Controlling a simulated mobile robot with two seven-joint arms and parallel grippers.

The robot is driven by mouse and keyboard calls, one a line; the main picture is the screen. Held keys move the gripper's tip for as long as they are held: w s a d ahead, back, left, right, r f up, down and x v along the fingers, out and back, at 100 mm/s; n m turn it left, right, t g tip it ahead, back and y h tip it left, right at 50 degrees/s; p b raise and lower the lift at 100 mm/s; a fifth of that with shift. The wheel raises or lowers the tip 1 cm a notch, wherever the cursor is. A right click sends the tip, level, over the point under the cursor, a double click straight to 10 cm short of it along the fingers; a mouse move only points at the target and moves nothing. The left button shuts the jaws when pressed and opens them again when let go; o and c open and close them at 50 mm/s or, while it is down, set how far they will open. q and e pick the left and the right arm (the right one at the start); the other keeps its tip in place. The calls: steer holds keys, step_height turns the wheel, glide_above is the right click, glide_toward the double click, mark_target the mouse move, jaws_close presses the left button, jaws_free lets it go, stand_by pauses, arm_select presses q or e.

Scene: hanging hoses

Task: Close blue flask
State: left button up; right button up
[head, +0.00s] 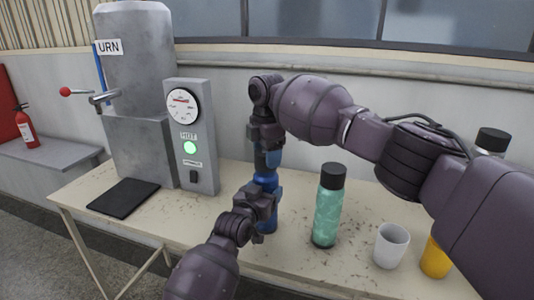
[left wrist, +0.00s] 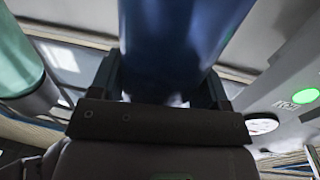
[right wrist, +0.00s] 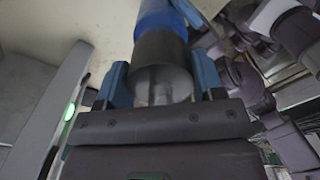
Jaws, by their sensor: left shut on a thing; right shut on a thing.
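The blue flask (head: 267,224) stands upright on the table, mostly hidden by my grippers. My left gripper (head: 264,192) is shut around its blue body, which fills the space between the fingers in the left wrist view (left wrist: 175,45). My right gripper (head: 268,150) is above it, pointing down, shut on the black cap (right wrist: 162,70). In the right wrist view the cap lines up with the blue body (right wrist: 160,18) and appears to meet it. I cannot tell whether the cap is screwed tight.
A teal flask with a black cap (head: 328,208), a white cup (head: 391,246) and a yellow cup (head: 436,258) stand to the right. The urn (head: 150,90), its gauge panel (head: 190,135) with a green light, and a black mat (head: 124,198) are left.

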steer(key=shift+f, duration=0.55)
